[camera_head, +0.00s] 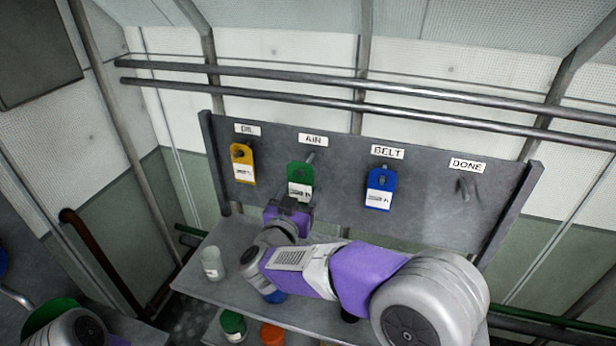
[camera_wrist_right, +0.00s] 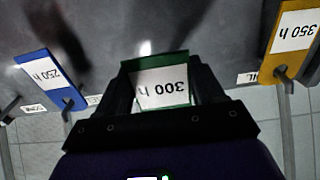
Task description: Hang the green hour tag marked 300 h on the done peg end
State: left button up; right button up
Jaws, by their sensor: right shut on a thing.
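The green tag marked 300 h (camera_head: 300,180) is at the peg under the AIR label (camera_head: 313,140); whether its hole is still around that peg I cannot tell. My right gripper (camera_head: 288,208) is shut on the tag's lower part. In the right wrist view the green tag (camera_wrist_right: 163,85) sits between the fingers of the right gripper (camera_wrist_right: 162,95), its 300 h print upside down. The DONE peg (camera_head: 467,187) is bare, under the DONE label (camera_head: 468,165) at the board's right. My left gripper is not in view; only part of my left arm shows at lower left.
A yellow tag (camera_head: 243,165) marked 350 h (camera_wrist_right: 292,40) hangs at the left, and a blue tag (camera_head: 379,190) marked 250 h (camera_wrist_right: 48,78) hangs between AIR and DONE. A shelf (camera_head: 215,290) with a pale jar (camera_head: 212,263) lies below the grey board (camera_head: 430,215).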

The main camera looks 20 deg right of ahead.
jog(key=shift+v, duration=0.85)
jog(key=shift+s, duration=0.1)
jog(key=v, duration=0.4)
jog(key=shift+s+a+p, duration=0.25)
jog(key=shift+s+p, duration=0.1)
jog(key=shift+d, duration=0.1)
dwell(0.9)
